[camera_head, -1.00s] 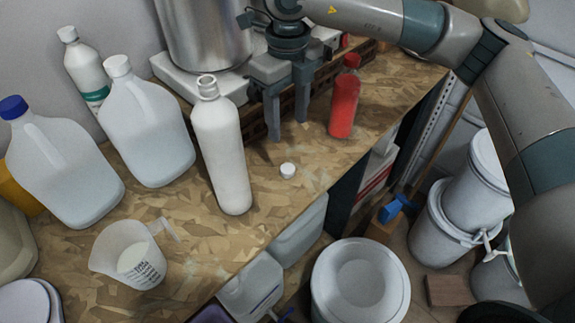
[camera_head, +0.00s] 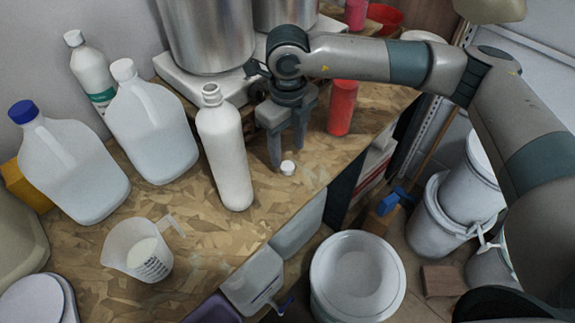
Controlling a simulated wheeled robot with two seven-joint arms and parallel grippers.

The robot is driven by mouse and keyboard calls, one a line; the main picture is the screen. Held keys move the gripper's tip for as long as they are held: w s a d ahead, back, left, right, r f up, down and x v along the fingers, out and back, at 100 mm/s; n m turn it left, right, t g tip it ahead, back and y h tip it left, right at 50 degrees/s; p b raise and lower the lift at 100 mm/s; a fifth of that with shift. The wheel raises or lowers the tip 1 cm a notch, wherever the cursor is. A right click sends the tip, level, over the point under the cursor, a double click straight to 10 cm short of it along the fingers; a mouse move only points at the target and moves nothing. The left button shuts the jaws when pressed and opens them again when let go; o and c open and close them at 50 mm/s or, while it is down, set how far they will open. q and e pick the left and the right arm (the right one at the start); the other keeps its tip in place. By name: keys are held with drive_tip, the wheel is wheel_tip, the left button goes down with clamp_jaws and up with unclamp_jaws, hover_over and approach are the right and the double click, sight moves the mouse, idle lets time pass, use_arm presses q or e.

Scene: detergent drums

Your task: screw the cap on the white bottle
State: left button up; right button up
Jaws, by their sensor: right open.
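The white bottle (camera_head: 227,155) stands upright and uncapped on the wooden bench, its open neck at the top. The small white cap (camera_head: 288,168) lies on the bench to the right of the bottle's base. My right gripper (camera_head: 288,160) points down with its fingers apart and empty. Its fingertips are just behind and around the level of the cap; I cannot tell whether they touch the bench. My left gripper is not in view.
A red bottle (camera_head: 342,107) stands right of my gripper. White jugs (camera_head: 150,130) and a blue-capped jug (camera_head: 70,165) stand at the left. A measuring jug (camera_head: 138,250) is in front. A steel pot (camera_head: 207,35) stands behind. Buckets (camera_head: 357,277) are below the bench edge.

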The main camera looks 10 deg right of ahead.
sight(287, 166)
drive_tip(key=shift+f+p, duration=0.45)
drive_tip(key=shift+p, duration=0.1)
wheel_tip(287, 166, down, 4)
drive_tip(key=shift+a+r+p, duration=0.1)
drive_tip(key=shift+r+p, duration=0.15)
drive_tip(key=shift+p, duration=0.9)
drive_tip(key=shift+f, duration=0.35)
drive_tip(key=shift+c, duration=0.7)
drive_tip(key=c, duration=1)
